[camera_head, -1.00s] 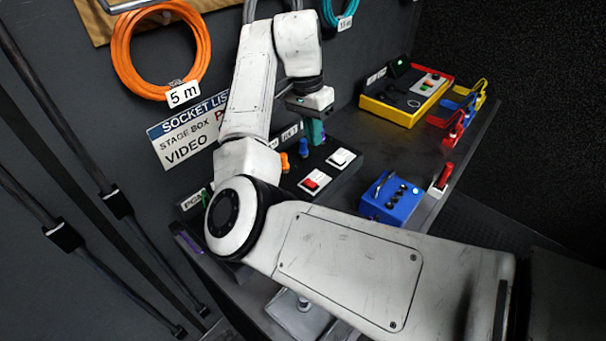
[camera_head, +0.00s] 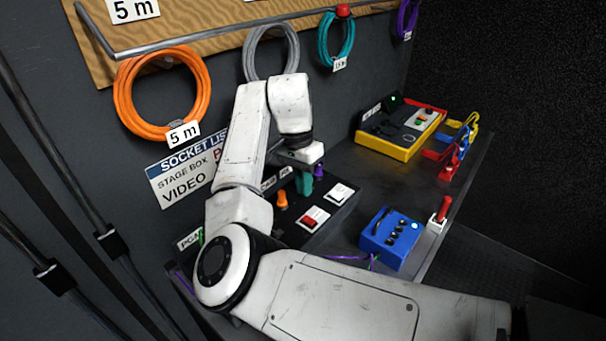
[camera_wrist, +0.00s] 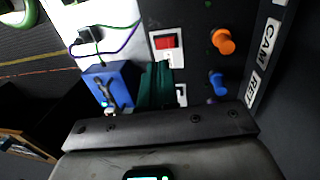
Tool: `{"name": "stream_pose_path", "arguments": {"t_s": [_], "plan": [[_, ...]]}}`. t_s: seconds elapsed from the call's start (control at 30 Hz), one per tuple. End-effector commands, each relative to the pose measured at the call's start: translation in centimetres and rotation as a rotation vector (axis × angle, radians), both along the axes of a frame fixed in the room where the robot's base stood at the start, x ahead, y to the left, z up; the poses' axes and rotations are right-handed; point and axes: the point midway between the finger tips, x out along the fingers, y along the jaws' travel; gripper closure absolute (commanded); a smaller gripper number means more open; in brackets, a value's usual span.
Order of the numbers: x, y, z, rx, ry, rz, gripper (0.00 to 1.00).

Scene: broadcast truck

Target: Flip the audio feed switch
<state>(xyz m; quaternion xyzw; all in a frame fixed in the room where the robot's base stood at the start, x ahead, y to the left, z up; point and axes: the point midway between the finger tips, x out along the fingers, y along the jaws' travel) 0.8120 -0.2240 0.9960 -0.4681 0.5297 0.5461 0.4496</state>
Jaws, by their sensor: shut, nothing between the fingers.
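A red rocker switch on a white plate (camera_head: 312,219) sits on the dark sloped panel in the head view; it also shows in the wrist view (camera_wrist: 166,42). A second switch with a white rocker (camera_head: 339,193) sits behind it to the right. No readable label tells me which one is the audio feed switch. My gripper (camera_head: 305,185) has teal fingers, is shut and empty, and hangs over the panel just behind the red switch. In the wrist view the fingertips (camera_wrist: 158,70) lie just below the red switch and partly hide another white plate (camera_wrist: 181,95).
Orange (camera_head: 282,200) and blue plugs stand on the panel beside my gripper. A blue box with knobs (camera_head: 391,238) and a red lever on a white base (camera_head: 440,212) are to the right. A yellow-edged console (camera_head: 400,131) stands behind. Cable coils hang on the wall.

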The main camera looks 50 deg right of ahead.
Motion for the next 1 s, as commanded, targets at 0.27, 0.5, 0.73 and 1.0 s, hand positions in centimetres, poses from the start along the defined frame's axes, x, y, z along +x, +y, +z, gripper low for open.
{"name": "stream_pose_path", "arguments": {"t_s": [0.27, 0.5, 0.73, 1.0], "plan": [[-0.9, 0.0, -5.3, 0.000, 0.002, 0.000, 1.00], [-1.3, 0.0, -8.1, 0.001, 0.001, 0.000, 1.00], [-1.4, 0.0, -8.9, 0.001, 0.000, 0.000, 1.00], [-1.5, 0.0, -8.9, 0.001, -0.002, -0.001, 1.00]]}}
